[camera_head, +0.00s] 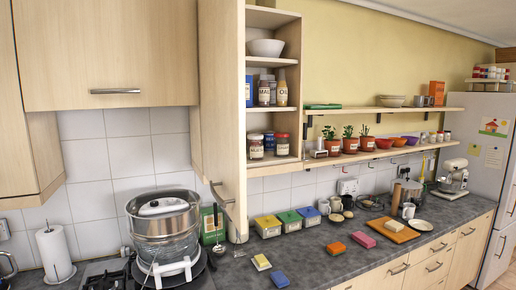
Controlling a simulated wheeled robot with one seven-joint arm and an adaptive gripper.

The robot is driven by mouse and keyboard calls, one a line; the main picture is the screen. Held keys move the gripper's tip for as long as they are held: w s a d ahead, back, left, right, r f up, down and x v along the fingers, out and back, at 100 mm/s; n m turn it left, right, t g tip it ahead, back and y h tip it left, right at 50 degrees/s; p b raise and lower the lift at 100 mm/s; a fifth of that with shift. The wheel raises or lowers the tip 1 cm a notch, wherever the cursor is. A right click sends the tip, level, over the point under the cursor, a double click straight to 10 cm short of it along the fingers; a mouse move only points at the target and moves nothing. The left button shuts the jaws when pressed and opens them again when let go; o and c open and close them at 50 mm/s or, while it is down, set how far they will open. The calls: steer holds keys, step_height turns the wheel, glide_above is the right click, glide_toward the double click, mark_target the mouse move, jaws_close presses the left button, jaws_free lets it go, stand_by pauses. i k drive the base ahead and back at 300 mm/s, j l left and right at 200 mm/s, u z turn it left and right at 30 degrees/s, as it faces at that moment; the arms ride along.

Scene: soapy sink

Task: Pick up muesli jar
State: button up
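Two labelled jars stand on the lower shelf of the open wall cabinet (302,80). The left jar (256,147) has a dark lid, and the right jar (282,146) has a red lid. Their small lettering is hard to read, so I cannot tell for certain which is the muesli jar. More labelled containers, including a brown jar (264,94) and a yellowish one (282,94), stand on the shelf above.
The cabinet door (221,90) stands open to the left of the shelves. Boxes (268,228), sponges (280,280) and mugs occupy the counter (318,262). Wall shelves (375,156) with potted plants (349,140) lie to the right.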

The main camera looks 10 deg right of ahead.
mark_target(255, 147)
steer(key=k, duration=0.2)
steer(key=i+l+u, duration=0.3)
steer(key=i+l, duration=0.3)
steer(key=i+l+u, duration=0.25)
steer(key=i+l, duration=0.5)
